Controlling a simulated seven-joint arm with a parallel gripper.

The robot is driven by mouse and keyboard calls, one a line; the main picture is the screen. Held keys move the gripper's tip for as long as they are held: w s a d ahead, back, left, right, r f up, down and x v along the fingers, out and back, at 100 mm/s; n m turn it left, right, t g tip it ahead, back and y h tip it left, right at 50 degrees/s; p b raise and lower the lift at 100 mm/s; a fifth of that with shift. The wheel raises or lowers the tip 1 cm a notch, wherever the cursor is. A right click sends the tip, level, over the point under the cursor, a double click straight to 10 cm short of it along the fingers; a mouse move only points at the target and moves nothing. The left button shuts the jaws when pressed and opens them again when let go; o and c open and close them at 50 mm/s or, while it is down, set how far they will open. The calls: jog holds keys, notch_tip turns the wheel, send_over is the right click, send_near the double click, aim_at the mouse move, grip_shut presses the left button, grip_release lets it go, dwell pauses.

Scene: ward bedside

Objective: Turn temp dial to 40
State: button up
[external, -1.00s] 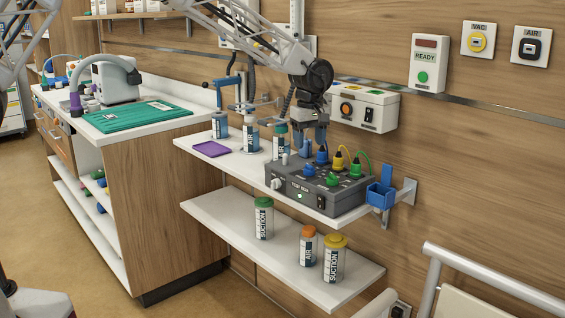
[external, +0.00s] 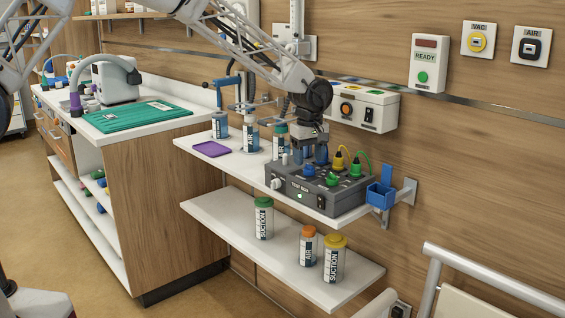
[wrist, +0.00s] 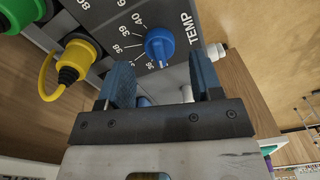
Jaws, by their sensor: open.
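The test box (external: 295,190) is a dark grey unit on the upper white shelf. Its blue TEMP dial (wrist: 159,44) shows in the wrist view, with a printed scale including 38, 39 and 40 on its left side. A pale mark shows on the dial, but its exact reading is unclear. My gripper (wrist: 160,64) is open, with one blue finger on each side below the dial in the picture. The fingers look apart from the dial and hold nothing. In the external view my gripper (external: 309,155) points down over the back left part of the box.
Yellow and green plugs with cables (external: 338,161) stand on the box close to my gripper. A blue holder (external: 380,195) is at the shelf's right end. Several labelled bottles (external: 251,135) and a purple tray (external: 211,149) are on the left. A white wall box (external: 365,108) hangs behind.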

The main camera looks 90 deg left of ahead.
aim_at(309, 169)
jog(key=shift+f, duration=1.45)
jog(key=c, duration=0.9)
